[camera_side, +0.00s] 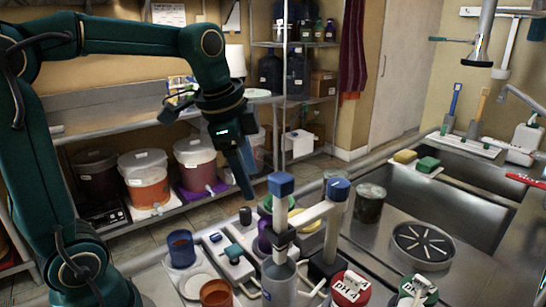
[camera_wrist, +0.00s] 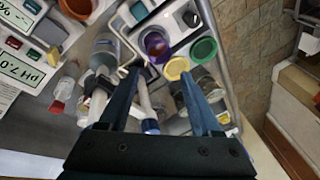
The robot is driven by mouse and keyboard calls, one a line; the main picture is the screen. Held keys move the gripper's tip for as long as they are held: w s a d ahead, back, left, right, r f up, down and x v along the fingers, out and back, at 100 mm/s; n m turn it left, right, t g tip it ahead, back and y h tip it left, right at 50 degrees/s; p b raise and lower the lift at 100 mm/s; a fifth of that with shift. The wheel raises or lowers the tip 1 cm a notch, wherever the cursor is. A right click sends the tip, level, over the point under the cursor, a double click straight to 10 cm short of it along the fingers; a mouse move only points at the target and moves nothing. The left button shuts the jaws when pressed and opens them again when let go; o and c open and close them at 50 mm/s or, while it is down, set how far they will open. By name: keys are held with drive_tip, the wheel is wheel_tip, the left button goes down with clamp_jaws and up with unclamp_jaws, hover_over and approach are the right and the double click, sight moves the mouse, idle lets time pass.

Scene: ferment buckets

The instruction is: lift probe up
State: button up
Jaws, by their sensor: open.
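The probe appears to be the upright light grey stick with a blue block-shaped cap (camera_side: 281,185). Its lower end goes into a grey bottle (camera_side: 279,284), where its tip is hidden. Next to it stands a post with a second blue cap (camera_side: 338,189), joined to it by a light grey crossbar. My gripper (camera_side: 246,186) is open and empty, up and to the left of the capped probe in the side view, apart from it. In the wrist view the two fingers of my gripper (camera_wrist: 160,75) are spread above the bench, and a blue cap (camera_wrist: 150,127) shows between them.
A purple cup (camera_wrist: 156,46), a yellow round piece (camera_wrist: 177,68) and a green cup (camera_wrist: 204,49) crowd the bench around the stand. A blue cup (camera_side: 181,248) and an orange cup (camera_side: 216,293) stand at front left. Sinks (camera_side: 440,205) lie at right.

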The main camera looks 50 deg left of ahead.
drive_tip(key=g, duration=0.2)
approach(245, 210)
drive_tip(key=w+d, duration=0.2)
drive_tip(key=d, duration=0.1)
drive_tip(key=shift+g+h, duration=0.3)
drive_tip(key=shift+g, duration=0.5)
drive_tip(key=a+f, duration=0.2)
drive_tip(key=f, duration=0.1)
drive_tip(key=a+f, duration=0.1)
drive_tip(key=f, duration=0.1)
drive_tip(key=shift+s+a, duration=0.25)
drive_tip(key=shift+a, duration=0.05)
wheel_tip(245, 210, down, 5)
drive_tip(key=shift+r, duration=0.1)
drive_tip(key=shift+n, duration=0.4)
drive_tip(key=n, duration=0.4)
drive_tip(key=shift+n, duration=0.3)
drive_tip(key=n, duration=0.5)
drive_tip(key=shift+n, duration=0.4)
drive_tip(key=n, duration=0.5)
drive_tip(key=shift+n, duration=0.4)
drive_tip(key=n, duration=0.5)
